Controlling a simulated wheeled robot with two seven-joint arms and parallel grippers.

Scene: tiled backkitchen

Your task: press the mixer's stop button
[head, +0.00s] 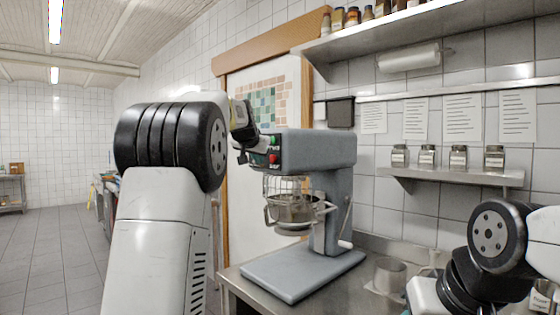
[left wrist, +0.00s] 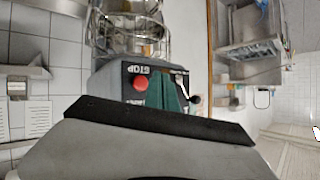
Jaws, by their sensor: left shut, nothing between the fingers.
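The grey mixer (head: 305,147) stands on a steel counter, with its wire guard and bowl (head: 292,210) below the head. On the front of its head is a dark panel with a red stop button (head: 273,159) below a green one (head: 274,141). In the left wrist view the red stop button (left wrist: 139,83) lies beside the STOP label. My left gripper (head: 253,145) is shut and empty, close in front of the panel. Its dark edge crosses below the button in the wrist view; I cannot tell whether it touches the panel. My right gripper is not in view.
Jars stand on a wall shelf (head: 460,176) at the right, and a higher shelf (head: 430,22) runs above. My right arm is at the lower right. The floor at far left is open.

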